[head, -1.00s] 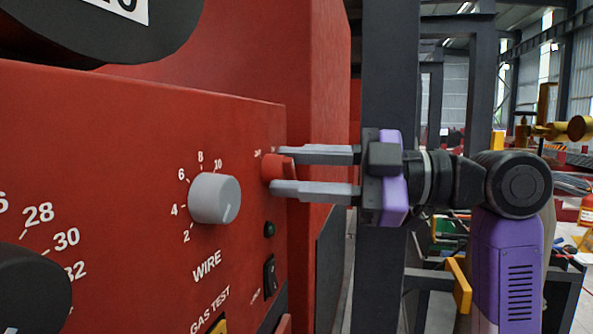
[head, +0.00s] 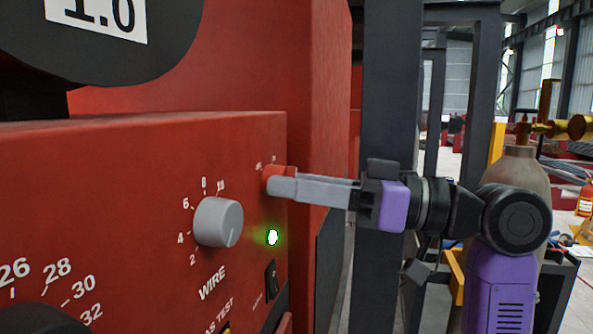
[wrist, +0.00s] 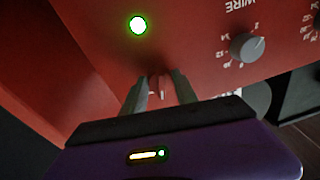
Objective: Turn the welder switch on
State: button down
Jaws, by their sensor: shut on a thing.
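The red welder switch (head: 272,174) is a small red rotary knob at the upper right of the red welder panel (head: 130,185). My gripper (head: 283,184) is shut on it from the right, and its fingers partly hide it. In the wrist view the switch (wrist: 158,86) sits between the two fingertips (wrist: 157,82). The gripper is turned so that in the head view one finger largely hides the other. A lamp (head: 272,237) below the switch glows bright green. The lamp (wrist: 138,26) also shows lit in the wrist view.
A grey WIRE knob (head: 219,222) stands out from the panel left of the switch. A black rocker switch (head: 271,282) is below the lamp. A dark upright post (head: 388,90) stands behind my gripper. A gas cylinder (head: 520,175) is at the right.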

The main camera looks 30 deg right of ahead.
jog(key=m+p, duration=0.4)
jog(key=m, duration=0.1)
jog(key=shift+s+r+t+h, duration=0.1)
jog(key=shift+t+h, duration=0.2)
jog(key=shift+t, duration=0.1)
jog(key=shift+m, duration=0.5)
jog(key=c, duration=0.9)
grip_release()
jog(key=shift+c, duration=0.2)
jog(key=b+v, duration=0.1)
jog(key=v, duration=0.6)
jog(key=shift+s+d+b, duration=0.25)
jog(key=shift+s+b, duration=0.1)
jog(key=shift+b, duration=0.05)
